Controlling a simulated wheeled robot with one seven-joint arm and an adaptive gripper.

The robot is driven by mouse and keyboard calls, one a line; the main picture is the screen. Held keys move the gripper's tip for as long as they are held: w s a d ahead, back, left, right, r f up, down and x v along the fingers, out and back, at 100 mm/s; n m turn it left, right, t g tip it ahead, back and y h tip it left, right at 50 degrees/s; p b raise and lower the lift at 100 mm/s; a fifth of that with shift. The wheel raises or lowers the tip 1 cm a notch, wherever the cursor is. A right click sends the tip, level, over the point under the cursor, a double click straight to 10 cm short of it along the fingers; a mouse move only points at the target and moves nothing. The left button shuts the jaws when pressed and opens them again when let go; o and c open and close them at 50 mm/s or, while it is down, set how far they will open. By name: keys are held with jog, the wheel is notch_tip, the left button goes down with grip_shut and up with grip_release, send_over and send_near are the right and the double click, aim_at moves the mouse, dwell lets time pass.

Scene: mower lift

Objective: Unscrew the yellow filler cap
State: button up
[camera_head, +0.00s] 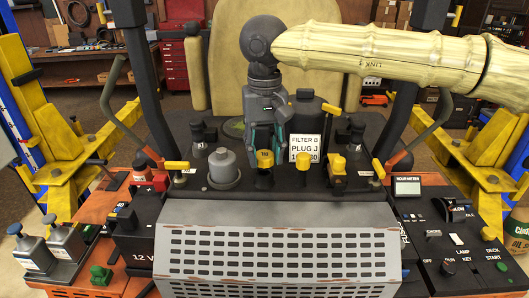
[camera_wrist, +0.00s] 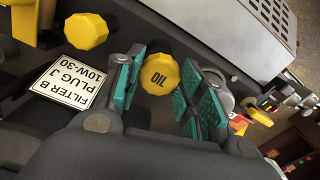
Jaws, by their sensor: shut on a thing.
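A yellow cap marked OIL (camera_head: 264,158) sits on a dark neck on the mower's black deck, behind the grey slotted cover. My gripper (camera_head: 263,147) reaches down to it from above and behind. In the wrist view the OIL cap (camera_wrist: 159,76) lies between the teal pads of my gripper (camera_wrist: 161,90), which is shut on it. A second, plain yellow cap (camera_head: 309,164) stands just to the right, apart from my gripper; it also shows in the wrist view (camera_wrist: 86,31). Whether the OIL cap is still threaded on its neck cannot be told.
A white label reading FILTER B, PLUG J, 10W-30 (camera_head: 305,148) stands behind the plain cap. A grey round cap (camera_head: 223,166) is to the left. The grey slotted cover (camera_head: 278,245) fills the front. Yellow lift posts (camera_head: 40,125) flank the mower.

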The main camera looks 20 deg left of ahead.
aim_at(264, 155)
jog(key=shift+r, duration=0.45)
notch_tip(264, 155, up, 10)
dwell(1.2)
jog(key=shift+f, duration=0.1)
jog(key=shift+s, duration=0.1)
